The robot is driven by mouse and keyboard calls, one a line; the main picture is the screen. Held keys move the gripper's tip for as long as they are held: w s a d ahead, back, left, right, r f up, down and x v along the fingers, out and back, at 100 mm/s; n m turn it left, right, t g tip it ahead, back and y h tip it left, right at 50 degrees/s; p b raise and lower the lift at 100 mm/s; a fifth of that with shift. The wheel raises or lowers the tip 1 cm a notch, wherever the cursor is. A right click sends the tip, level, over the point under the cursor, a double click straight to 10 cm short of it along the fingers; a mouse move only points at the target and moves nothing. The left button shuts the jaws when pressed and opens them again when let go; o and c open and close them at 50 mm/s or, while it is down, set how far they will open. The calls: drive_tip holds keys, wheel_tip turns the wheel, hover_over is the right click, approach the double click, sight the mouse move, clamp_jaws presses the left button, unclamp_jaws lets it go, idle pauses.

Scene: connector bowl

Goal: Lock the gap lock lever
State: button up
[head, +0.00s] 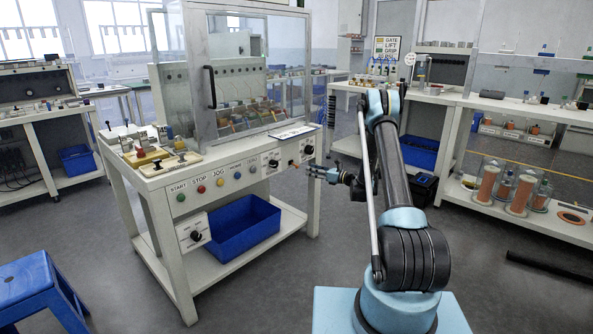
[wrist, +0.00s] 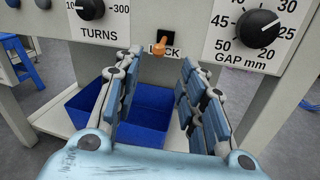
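The gap lock lever (wrist: 160,48) is a small orange lever under a black slot in the wrist view. It sits on the front panel of the white workbench, above a partly covered "LOCK" label. In the head view a small orange spot (head: 293,164) shows between the two dials. My gripper (wrist: 158,75) is open and empty, its two blue-padded fingers on either side of the lever's line and below it. Whether the fingers reach the panel is unclear. In the head view my gripper (head: 318,172) is close to the bench's right front, pointing at the panel.
The TURNS dial (wrist: 90,8) is left of the lever and the GAP mm dial (wrist: 257,28) right of it. A blue bin (head: 232,236) stands on the bench's lower shelf. A blue stool (head: 38,287) stands front left. Floor between my base and the bench is clear.

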sight(297, 166)
drive_tip(key=x, duration=0.9)
drive_tip(key=shift+a, duration=0.3)
drive_tip(key=shift+w, duration=0.1)
clamp_jaws()
